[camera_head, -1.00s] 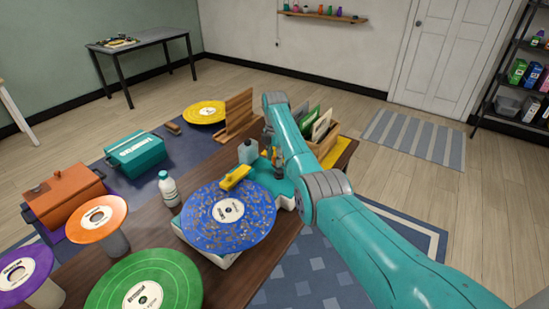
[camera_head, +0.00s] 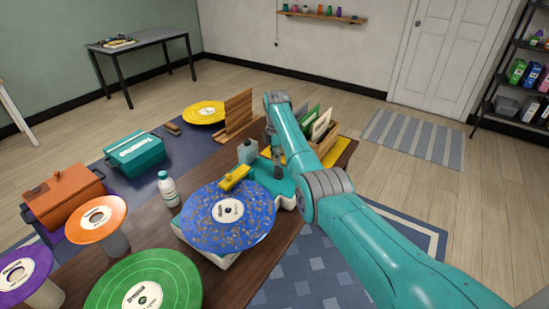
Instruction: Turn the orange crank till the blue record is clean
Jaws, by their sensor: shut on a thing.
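The blue record (camera_head: 228,237) lies flat on a white and teal machine (camera_head: 287,200) on the wooden table. Brown specks cover much of its face around the white label. A yellow bar (camera_head: 235,177) rests across its far edge. My gripper (camera_head: 278,168) points down at the machine's far right side, just beyond the record. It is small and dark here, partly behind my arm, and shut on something. The orange crank does not show clearly; the gripper and arm cover that spot.
A white bottle (camera_head: 168,189) stands left of the record. Green (camera_head: 170,270), orange (camera_head: 108,208) and purple (camera_head: 38,262) records sit at the near left. A wooden rack (camera_head: 238,115) and a yellow record (camera_head: 204,112) are behind. A crate of sleeves (camera_head: 327,140) stands near my arm.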

